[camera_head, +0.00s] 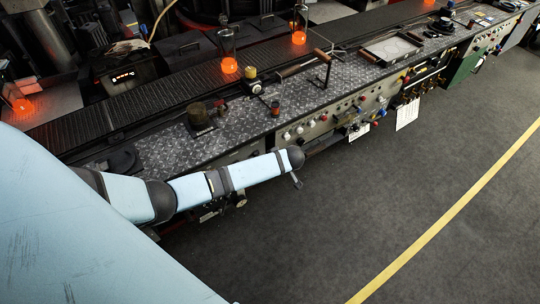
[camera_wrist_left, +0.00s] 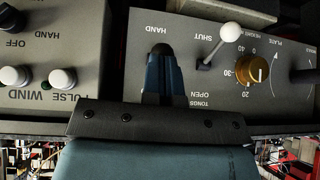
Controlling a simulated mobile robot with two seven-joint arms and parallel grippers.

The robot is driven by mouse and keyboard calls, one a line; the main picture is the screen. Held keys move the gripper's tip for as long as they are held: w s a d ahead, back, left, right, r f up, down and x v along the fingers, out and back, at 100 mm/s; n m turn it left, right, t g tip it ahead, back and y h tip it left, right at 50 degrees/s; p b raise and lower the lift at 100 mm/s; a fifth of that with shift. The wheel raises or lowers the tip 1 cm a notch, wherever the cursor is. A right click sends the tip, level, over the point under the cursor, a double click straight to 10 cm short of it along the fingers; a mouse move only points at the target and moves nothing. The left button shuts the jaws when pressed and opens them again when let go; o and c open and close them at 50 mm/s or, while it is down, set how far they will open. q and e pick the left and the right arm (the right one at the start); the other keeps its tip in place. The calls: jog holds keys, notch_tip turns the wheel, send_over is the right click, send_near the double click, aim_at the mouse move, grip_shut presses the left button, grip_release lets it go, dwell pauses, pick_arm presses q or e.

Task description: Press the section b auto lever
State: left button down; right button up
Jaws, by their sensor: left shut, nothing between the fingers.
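In the left wrist view my left gripper (camera_wrist_left: 161,52) is shut and empty. Its blue fingers with a dark tip lie over a grey control panel (camera_wrist_left: 200,112), the tip just beside an upside-down HAND label. A lever with a white ball knob (camera_wrist_left: 230,32) stands right of the fingers, between the SHUT and OPEN markings for TONGS. The fingers hide part of the panel, and I cannot tell whether they touch anything. No readable label marks section b or an auto lever. In the head view my left arm reaches to the bench front; its gripper cannot be made out clearly.
A gold dial (camera_wrist_left: 258,69) sits right of the lever. White knobs (camera_wrist_left: 62,78) marked PULSE WIND are on the left panel. In the head view a long bench (camera_head: 260,110) carries hot orange pieces (camera_head: 229,65) behind it. The dark floor (camera_head: 400,200) in front is clear.

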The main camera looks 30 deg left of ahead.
pick_arm(q)
jog(key=shift+s+d+f+t+y+b, duration=0.1)
jog(key=shift+f+t+y+b, duration=0.1)
jog(key=shift+f+y+b, duration=0.45)
jog(key=shift+w+d+f+t+y+b, duration=0.15)
jog(key=shift+f+y+b, duration=0.25)
jog(key=shift+f+b, duration=0.5)
jog(key=shift+s+d+f+t+y+b, duration=0.15)
jog(key=shift+f+t+y+b, duration=0.1)
jog(key=shift+f+y+b, duration=0.5)
pick_arm(e)
jog(key=shift+a+f, duration=0.1)
jog(key=shift+f, duration=2.35)
pick_arm(q)
jog(key=shift+a+r, duration=0.1)
jog(key=shift+r, duration=0.05)
jog(key=shift+r, duration=0.15)
pick_arm(e)
jog(key=shift+r, duration=0.2)
